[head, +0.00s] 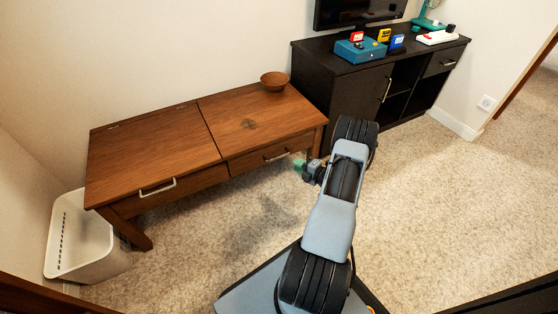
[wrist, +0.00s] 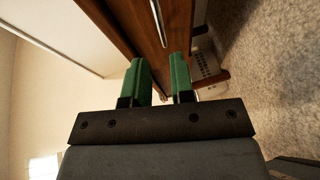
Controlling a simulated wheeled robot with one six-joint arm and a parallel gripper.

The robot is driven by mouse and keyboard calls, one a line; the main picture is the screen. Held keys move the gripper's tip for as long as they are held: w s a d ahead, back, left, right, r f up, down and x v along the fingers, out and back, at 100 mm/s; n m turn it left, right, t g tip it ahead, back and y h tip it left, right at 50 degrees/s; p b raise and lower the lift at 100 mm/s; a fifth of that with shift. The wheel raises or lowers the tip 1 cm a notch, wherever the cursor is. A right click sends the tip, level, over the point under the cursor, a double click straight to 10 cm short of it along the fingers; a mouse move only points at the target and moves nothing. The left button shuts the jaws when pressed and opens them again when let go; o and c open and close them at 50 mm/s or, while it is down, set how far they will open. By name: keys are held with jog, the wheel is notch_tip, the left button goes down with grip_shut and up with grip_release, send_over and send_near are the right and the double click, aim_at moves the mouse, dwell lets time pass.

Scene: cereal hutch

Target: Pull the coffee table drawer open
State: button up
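The brown wooden coffee table (head: 150,150) stands against the wall at left in the head view. Its front has two drawers, both flush: a left one with a pale bar handle (head: 158,187) and a right one (head: 250,160) with a bar handle (head: 277,155). My gripper (head: 299,167) is in front of the right drawer, just right of its handle. In the wrist view my gripper (wrist: 160,82) has its two green fingers apart, with nothing between them. A metal bar handle (wrist: 157,20) on the wooden front (wrist: 177,30) lies beyond the fingertips, apparently apart from them.
A wooden bowl (head: 274,81) sits on the table's back right. A white perforated basket (head: 80,245) stands at the table's left end. A black cabinet (head: 350,95) with a teal box (head: 360,50) and small items stands at the right. The carpet in front is clear.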

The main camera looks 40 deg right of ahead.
aim_at(279, 157)
jog(key=b+x, duration=0.3)
jog(key=x, duration=0.7)
jog(key=shift+w+a+b, duration=0.1)
jog(key=shift+w+b, duration=0.2)
jog(key=shift+w, duration=0.1)
grip_shut()
